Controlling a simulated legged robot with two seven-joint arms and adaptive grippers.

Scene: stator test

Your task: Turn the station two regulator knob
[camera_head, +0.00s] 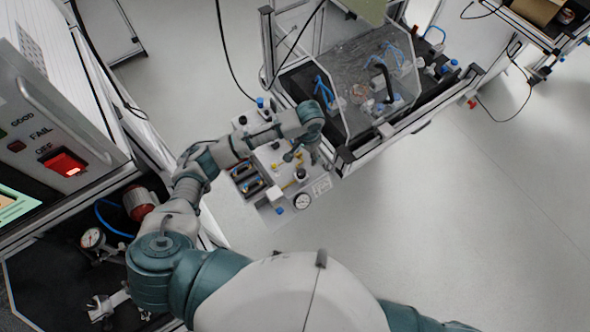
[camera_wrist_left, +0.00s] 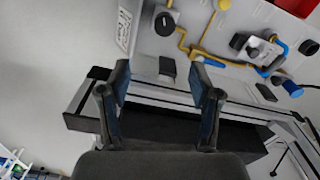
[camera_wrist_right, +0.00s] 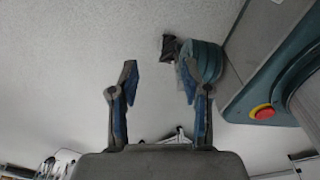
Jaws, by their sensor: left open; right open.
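A light station panel (camera_head: 320,186) lies below my left arm's end in the head view. It carries a round white gauge (camera_head: 302,201) and, just above it, a dark round knob (camera_head: 300,175), which looks like the regulator knob. My left gripper (camera_head: 297,154) is just above this panel, partly hidden by its own wrist. In the left wrist view its fingers (camera_wrist_left: 160,82) are apart with nothing between them. A black round knob (camera_wrist_left: 165,23) sits on the panel beyond the fingertips. My right gripper (camera_wrist_right: 158,82) is open and empty, away from the panel.
A cart with a clear cover (camera_head: 372,75) stands behind the panel. A grey cabinet with a red switch (camera_head: 62,162) is at left, above a dark bench with another gauge (camera_head: 93,238). A hanging black cable (camera_head: 226,50) is near my left arm. Floor at right is clear.

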